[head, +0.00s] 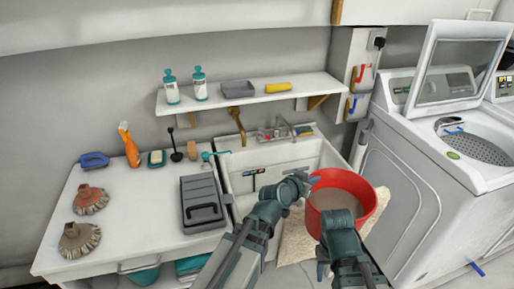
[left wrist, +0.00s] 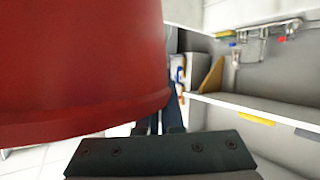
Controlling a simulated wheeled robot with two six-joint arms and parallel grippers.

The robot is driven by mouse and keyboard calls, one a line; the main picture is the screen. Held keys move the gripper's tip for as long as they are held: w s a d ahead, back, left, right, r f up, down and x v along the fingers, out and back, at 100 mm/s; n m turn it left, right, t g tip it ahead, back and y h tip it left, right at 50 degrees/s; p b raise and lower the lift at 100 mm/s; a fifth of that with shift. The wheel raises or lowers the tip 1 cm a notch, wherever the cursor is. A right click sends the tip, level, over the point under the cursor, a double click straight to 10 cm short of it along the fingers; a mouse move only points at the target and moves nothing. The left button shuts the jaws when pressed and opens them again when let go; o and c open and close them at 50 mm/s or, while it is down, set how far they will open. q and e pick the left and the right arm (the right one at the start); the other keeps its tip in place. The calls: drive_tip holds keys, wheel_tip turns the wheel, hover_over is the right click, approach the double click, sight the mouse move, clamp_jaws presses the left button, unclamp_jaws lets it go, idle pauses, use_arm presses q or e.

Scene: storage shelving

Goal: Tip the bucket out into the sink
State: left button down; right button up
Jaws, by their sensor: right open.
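The red bucket (head: 366,223) holds murky brown water and looks upright in the head view, at the sink's front right. Its lower part is hidden by my right arm. The white sink (head: 240,182) stands left of it with a tap at the back. My left gripper (head: 309,181) is at the bucket's left rim; whether it grips the rim is unclear. In the left wrist view the bucket's red wall (left wrist: 80,60) fills the upper left, close to a dark gripper part. My right gripper (head: 322,270) is open, low in front of the bucket.
A wall shelf (head: 250,98) hangs above. A washing machine (head: 430,140) stands to the right. A beige mat (head: 294,243) lies below the bucket.

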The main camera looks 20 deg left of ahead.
use_arm(q)
drive_tip(key=w+a+n+y, duration=0.2)
drive_tip(key=w+a, duration=0.2)
drive_tip(key=a, duration=0.4)
drive_tip(key=w+a+n+t+y, duration=0.1)
drive_tip(key=w+a+n+y, duration=0.1)
drive_tip(key=w+a, duration=0.45)
drive_tip(key=w+a+n+y, duration=0.2)
drive_tip(key=w+a+y, duration=0.1)
drive_tip(key=a, duration=0.6)
drive_tip(key=shift+d+f+n+h+b, duration=1.15)
drive_tip(key=shift+d+n+h+b, duration=1.3)
drive_tip(key=shift+d, duration=3.25)
wheel_tip(320, 180, down, 10)
drive_tip(key=n+t+h+b, duration=0.2)
drive_tip(key=n+t+b, duration=0.2)
drive_tip(key=n+b, duration=0.6)
drive_tip(key=shift+w+a+b, duration=0.2)
drive_tip(key=shift+a+b, duration=0.25)
drive_tip(key=shift+b, duration=2.95)
drive_tip(key=shift+h, duration=0.25)
